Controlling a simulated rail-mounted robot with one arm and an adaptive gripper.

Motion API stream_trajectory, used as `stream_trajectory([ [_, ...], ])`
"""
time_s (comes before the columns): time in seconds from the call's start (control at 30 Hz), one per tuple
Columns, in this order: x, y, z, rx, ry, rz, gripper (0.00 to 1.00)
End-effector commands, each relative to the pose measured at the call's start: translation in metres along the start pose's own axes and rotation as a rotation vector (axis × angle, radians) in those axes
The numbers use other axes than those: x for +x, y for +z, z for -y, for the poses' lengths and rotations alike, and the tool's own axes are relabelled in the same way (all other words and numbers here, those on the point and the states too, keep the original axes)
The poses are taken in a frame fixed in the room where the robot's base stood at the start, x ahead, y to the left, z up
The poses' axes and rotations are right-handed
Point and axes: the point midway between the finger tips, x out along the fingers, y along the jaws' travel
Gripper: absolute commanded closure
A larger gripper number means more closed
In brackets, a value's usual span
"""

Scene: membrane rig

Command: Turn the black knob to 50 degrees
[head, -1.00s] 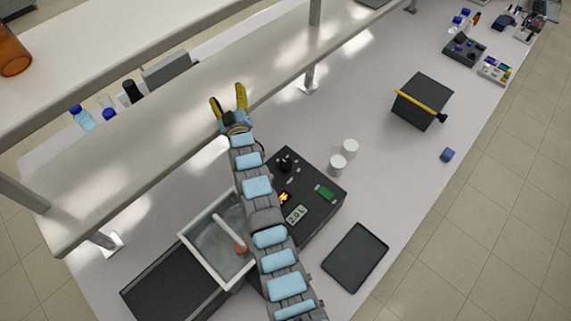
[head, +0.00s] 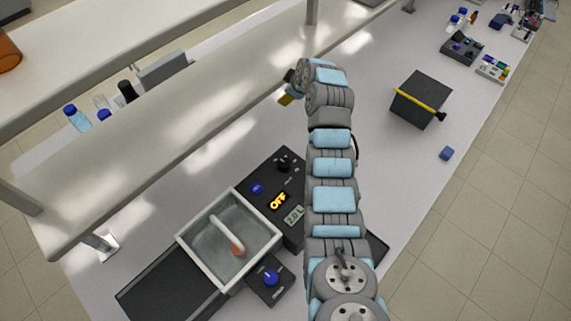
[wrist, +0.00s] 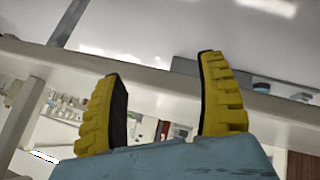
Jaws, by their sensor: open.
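The black knob (head: 284,164) stands at the far end of a dark control panel (head: 263,170) in the head view. Its pointer angle is too small to read. My gripper (head: 288,97) is at the shelf edge, above and beyond the knob in the picture, apart from it. Only a bit of yellow finger shows there; the rest is behind my arm. In the wrist view my gripper (wrist: 160,68) is open, its two yellow fingers apart with nothing between them. The wrist view faces the shelf and room, and the knob is not in it.
The panel also bears a blue knob (head: 257,188), an OFF sign (head: 278,201) and a display reading 2.0 L (head: 293,215). A water basin (head: 183,240) and another blue knob (head: 270,278) are nearer. A long shelf (head: 150,150) overhangs the bench at left.

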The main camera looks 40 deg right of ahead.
Motion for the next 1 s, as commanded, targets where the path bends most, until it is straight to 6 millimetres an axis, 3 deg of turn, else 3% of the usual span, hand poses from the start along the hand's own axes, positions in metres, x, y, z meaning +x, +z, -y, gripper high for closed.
stream_trajectory([
  [0.03,0.002,0.018,0.013,-0.035,-0.071,0.023,0.27],
  [0.2,-0.012,0.059,0.060,-0.179,-0.326,0.059,0.27],
  [0.4,-0.036,0.086,0.098,-0.307,-0.539,0.044,0.27],
  [0.67,-0.044,0.098,0.117,-0.362,-0.630,0.028,0.27],
  [1.0,-0.006,0.103,0.145,-0.359,-0.633,0.028,0.27],
])
